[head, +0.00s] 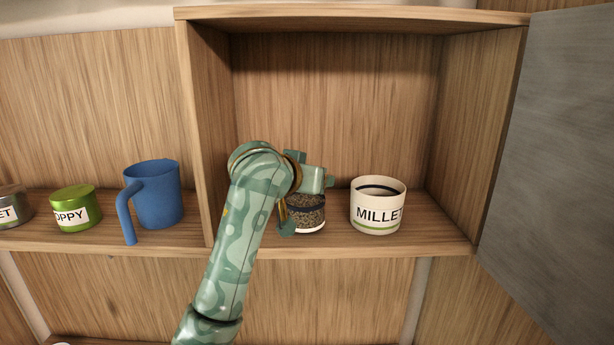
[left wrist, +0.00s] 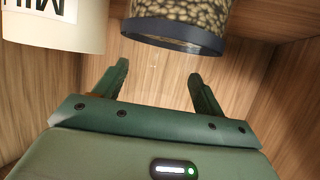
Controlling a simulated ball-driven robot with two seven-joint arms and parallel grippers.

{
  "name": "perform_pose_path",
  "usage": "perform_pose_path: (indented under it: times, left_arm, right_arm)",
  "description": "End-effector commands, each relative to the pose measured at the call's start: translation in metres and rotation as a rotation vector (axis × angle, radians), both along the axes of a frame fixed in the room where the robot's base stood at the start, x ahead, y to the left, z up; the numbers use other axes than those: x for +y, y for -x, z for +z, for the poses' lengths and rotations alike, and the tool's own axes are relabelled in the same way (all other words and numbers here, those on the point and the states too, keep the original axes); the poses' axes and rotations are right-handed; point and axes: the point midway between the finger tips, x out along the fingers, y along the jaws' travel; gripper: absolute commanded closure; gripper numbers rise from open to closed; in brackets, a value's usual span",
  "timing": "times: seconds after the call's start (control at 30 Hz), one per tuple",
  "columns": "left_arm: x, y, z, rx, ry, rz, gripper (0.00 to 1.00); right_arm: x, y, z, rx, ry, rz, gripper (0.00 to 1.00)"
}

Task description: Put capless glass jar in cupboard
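A glass jar (head: 308,217) with dark speckled contents and a dark band near its top stands upright on the cupboard shelf (head: 340,244). My arm partly hides it in the head view. In the left wrist view the jar (left wrist: 182,14) shows at the top edge, cut off, beyond the fingertips and not between them. My left gripper (head: 306,203) is inside the cupboard, close to the jar. Its two fingers are spread and empty in the left wrist view (left wrist: 158,72). My right gripper is not in view.
A white MILLET jar (head: 377,208) stands right of the glass jar, and at left in the left wrist view (left wrist: 50,25). The grey door (head: 550,150) stands open at right. Left of the divider are a blue jug (head: 158,197), a green POPPY tin (head: 76,208) and a grey tin (head: 12,207).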

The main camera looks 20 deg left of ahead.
Motion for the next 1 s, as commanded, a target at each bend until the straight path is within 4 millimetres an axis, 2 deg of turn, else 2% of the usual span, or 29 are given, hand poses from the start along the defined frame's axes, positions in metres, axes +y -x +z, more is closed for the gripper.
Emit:
perform_pose_path:
  times: [0.37, 0.43, 0.57, 0.8, 1.0]
  left_arm:
    - [0.0, 0.0, 0.004, -0.001, 0.0, -0.001, 0.15]
    - [0.0, 0.007, 0.006, -0.003, 0.003, -0.002, 0.15]
    - [0.002, 0.03, 0.015, -0.005, 0.004, -0.003, 0.15]
    - [0.007, 0.082, 0.038, -0.004, 0.006, -0.003, 0.15]
    - [0.011, 0.106, 0.048, -0.002, 0.004, -0.002, 0.15]
  right_arm:
    - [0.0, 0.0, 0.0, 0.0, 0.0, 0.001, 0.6]
    - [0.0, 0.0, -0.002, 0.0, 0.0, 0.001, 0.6]
    - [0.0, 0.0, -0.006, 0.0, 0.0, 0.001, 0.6]
    - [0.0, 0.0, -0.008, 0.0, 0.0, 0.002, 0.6]
    - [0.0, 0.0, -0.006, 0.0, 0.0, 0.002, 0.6]
